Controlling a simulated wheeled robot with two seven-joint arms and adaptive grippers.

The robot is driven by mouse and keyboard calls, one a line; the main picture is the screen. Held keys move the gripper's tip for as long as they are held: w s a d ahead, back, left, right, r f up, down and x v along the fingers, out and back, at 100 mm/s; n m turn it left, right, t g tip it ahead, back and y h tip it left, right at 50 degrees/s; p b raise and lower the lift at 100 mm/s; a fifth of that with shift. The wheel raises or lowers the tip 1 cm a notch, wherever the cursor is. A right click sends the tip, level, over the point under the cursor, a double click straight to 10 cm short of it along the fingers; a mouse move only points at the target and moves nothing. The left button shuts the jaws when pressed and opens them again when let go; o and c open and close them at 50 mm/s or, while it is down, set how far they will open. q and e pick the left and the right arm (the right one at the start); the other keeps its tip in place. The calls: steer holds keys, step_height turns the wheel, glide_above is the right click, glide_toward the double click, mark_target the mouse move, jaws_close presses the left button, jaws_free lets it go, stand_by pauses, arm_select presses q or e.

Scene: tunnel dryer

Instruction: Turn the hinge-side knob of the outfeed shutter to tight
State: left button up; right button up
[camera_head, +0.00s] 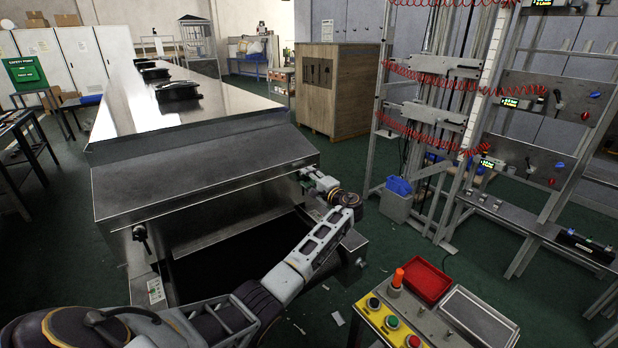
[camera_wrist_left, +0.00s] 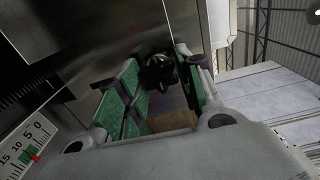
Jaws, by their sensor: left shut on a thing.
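The steel outfeed shutter (camera_head: 205,195) slopes down at the near end of the dryer, above a dark opening. My left gripper (camera_head: 307,176) is at its right edge. In the left wrist view, a dark knob (camera_wrist_left: 158,74) sits between the green-padded fingers of this gripper (camera_wrist_left: 160,88), which are shut on it. In the head view the gripper hides this knob. Another dark knob (camera_head: 141,236) shows at the shutter's left side, apart from the gripper. My right gripper is in neither view.
A scale with a red pointer (camera_wrist_left: 34,158) shows at lower left in the wrist view. A button console (camera_head: 392,318) with an orange lamp and a red tray (camera_head: 427,281) stand at the lower right. Steel racks with red coiled hoses stand at the right.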

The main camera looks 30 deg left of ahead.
arm_select(q)
steer(key=shift+r, duration=0.1)
steer(key=o, duration=1)
steer(key=shift+v, duration=6.05)
